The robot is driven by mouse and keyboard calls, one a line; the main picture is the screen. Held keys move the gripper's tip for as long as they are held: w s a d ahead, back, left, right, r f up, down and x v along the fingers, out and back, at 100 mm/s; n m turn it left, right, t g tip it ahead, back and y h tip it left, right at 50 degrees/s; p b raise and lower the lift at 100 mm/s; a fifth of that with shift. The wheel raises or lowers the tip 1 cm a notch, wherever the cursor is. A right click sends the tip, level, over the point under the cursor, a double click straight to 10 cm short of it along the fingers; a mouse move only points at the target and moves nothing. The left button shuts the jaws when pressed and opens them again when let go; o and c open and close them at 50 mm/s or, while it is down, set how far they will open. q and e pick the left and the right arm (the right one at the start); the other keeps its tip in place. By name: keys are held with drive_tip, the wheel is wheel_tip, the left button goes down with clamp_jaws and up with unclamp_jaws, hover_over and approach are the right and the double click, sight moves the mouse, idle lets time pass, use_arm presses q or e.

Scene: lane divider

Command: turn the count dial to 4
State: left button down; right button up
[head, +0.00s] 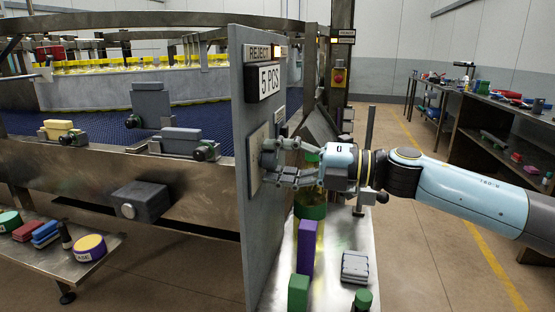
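A grey upright divider panel (243,215) stands in the middle of the head view. Its right face carries a pale plate (256,178). My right gripper (270,162) reaches in from the right with its fingertips at this plate. The fingers are apart, one above the other. The count dial cannot be made out clearly; the fingers cover that part of the plate. Whether they touch or grip a dial, and what number it points to, I cannot tell. My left gripper is not in view.
Below my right gripper, a metal shelf (335,287) holds a purple block (305,247), a green block (298,291) and a grey stack (355,267). A conveyor with a blue belt (105,128) lies left of the panel. A workbench (490,105) stands at the far right.

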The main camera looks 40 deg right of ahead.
drive_tip(key=shift+o, duration=0.8)
drive_tip(key=shift+r, duration=0.1)
drive_tip(key=shift+s+d, duration=0.1)
drive_tip(key=v, duration=1.1)
drive_tip(key=shift+s+d, duration=0.2)
drive_tip(key=shift+s, duration=0.1)
